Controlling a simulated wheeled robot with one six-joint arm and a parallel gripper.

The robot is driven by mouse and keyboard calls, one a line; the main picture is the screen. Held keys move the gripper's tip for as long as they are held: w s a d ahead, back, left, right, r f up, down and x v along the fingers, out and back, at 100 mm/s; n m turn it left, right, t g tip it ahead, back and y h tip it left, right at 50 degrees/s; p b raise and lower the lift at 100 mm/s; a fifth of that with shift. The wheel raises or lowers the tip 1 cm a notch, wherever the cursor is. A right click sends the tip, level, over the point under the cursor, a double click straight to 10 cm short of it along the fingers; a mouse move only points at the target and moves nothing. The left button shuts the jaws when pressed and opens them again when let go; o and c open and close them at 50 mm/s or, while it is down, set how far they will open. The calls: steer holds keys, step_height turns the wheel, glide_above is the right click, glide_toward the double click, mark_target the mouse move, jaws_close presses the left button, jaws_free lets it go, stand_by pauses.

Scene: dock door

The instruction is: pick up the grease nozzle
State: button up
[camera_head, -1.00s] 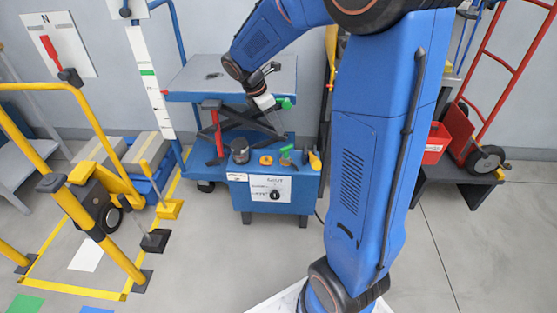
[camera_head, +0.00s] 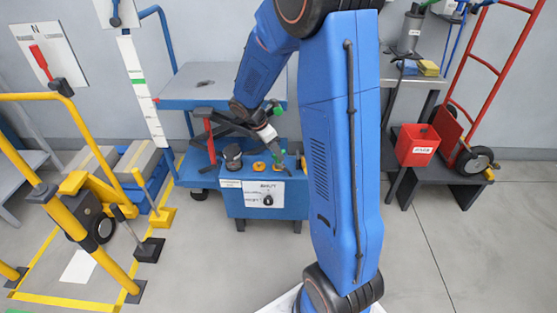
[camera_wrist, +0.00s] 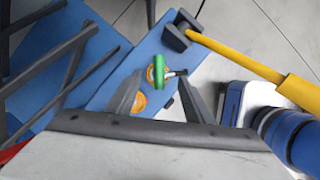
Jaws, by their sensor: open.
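The grease nozzle appears to be the small green piece with a thin metal stem. It stands on top of the blue box (camera_head: 236,203) in the head view, where the nozzle (camera_head: 280,158) is small beside my fingers. My gripper (camera_wrist: 160,82) is open, with a finger on each side and nothing held. In the head view my gripper (camera_head: 288,156) reaches down to the box top. Whether a finger touches the nozzle I cannot tell.
A dark cup (camera_head: 232,157) and a yellow-orange ring (camera_head: 259,166) share the box top. The blue lift table (camera_head: 190,88) stands behind. A red bin (camera_head: 415,147) is at right.

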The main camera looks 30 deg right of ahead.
steer(key=shift+x, duration=2.75)
steer(key=shift+w, duration=0.1)
jaws_close()
